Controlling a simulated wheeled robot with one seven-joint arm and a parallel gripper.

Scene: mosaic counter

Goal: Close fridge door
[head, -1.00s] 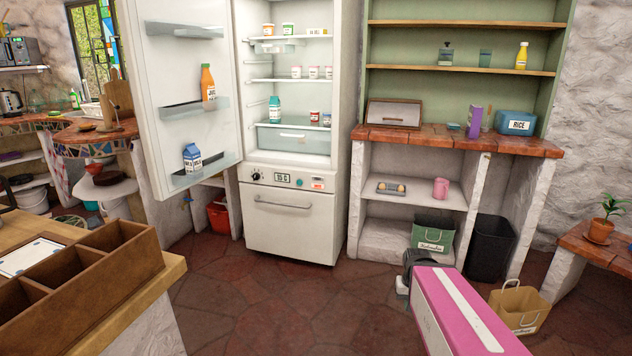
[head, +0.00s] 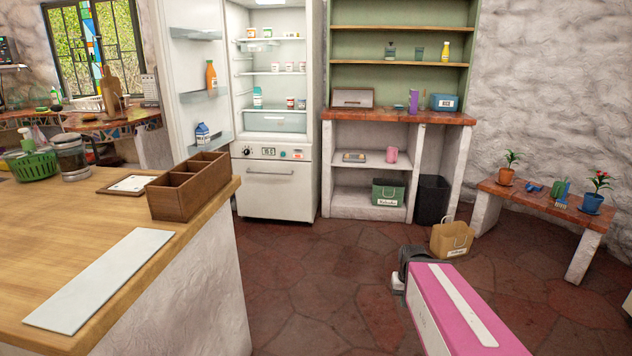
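The white fridge (head: 277,190) stands against the back wall with its upper compartment open and lit. Its door (head: 196,60) is swung wide open to the left, showing its inner shelves with an orange bottle (head: 211,75) and a blue-and-white carton (head: 202,133). Jars and cartons stand on the fridge shelves. The lower drawer front is shut. My pink arm (head: 458,310) reaches in from the lower right, well short of the fridge. The dark end of it (head: 405,268) shows, but my gripper's fingers cannot be made out.
A wooden counter (head: 60,240) with a divided wooden box (head: 192,185) fills the left front, partly in front of the door's foot. Paper bag (head: 452,238), black bin (head: 432,199) and plant bench (head: 540,205) are at right. The middle floor (head: 315,270) is clear.

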